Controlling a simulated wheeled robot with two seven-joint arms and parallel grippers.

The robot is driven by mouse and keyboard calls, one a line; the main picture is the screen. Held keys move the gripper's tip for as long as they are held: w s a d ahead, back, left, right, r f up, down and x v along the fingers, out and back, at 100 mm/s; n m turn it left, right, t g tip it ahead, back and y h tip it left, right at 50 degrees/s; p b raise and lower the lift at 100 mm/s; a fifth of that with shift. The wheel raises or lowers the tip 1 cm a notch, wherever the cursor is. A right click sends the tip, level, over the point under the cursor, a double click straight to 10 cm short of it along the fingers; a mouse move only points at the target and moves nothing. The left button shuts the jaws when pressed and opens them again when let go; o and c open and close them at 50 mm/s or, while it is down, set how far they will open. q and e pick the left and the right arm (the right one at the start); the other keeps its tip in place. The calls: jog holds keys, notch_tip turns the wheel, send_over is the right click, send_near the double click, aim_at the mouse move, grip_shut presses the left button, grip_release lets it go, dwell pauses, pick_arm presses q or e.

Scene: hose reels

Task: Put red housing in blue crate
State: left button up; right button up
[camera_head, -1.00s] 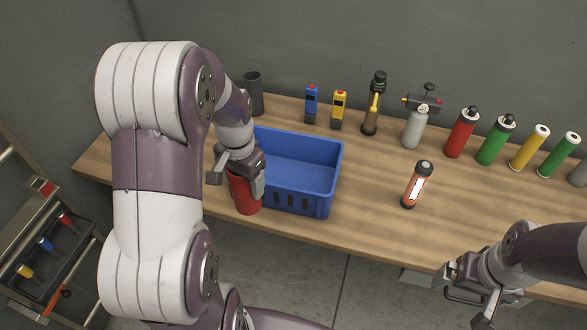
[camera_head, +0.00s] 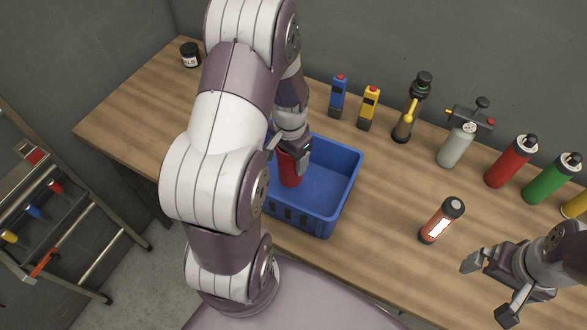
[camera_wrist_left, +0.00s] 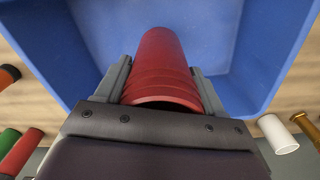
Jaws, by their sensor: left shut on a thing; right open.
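The red housing (camera_head: 289,170) is a red cylinder held in my left gripper (camera_head: 291,151). In the left wrist view, the red housing (camera_wrist_left: 160,70) sits between the two fingers of my left gripper (camera_wrist_left: 165,88), with the blue crate's floor behind it. The blue crate (camera_head: 335,205) is an open box on the bench. The housing is over or within the crate's left part; whether it touches the floor I cannot tell. My arm hides the crate's left end. My right gripper (camera_head: 488,286) is open and empty at the lower right, over the bench's front area.
Behind the crate stand a blue device (camera_head: 338,97), a yellow device (camera_head: 368,108) and a dark flashlight-like item (camera_head: 411,110). An orange-black canister (camera_head: 441,221) is right of the crate. A grey bottle (camera_head: 456,146) and red and green cylinders stand further right. Bench left is mostly clear.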

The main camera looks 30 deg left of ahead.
pick_arm(q)
jog(key=f, duration=0.5)
jog(key=shift+w, duration=0.4)
jog(key=shift+s, duration=0.15)
pick_arm(e)
jog(key=shift+w+r, duration=0.2)
jog(key=shift+r, duration=0.05)
pick_arm(q)
jog(key=o, duration=1.3)
jog(key=shift+f, duration=0.15)
pick_arm(e)
jog(key=shift+w+f, duration=0.1)
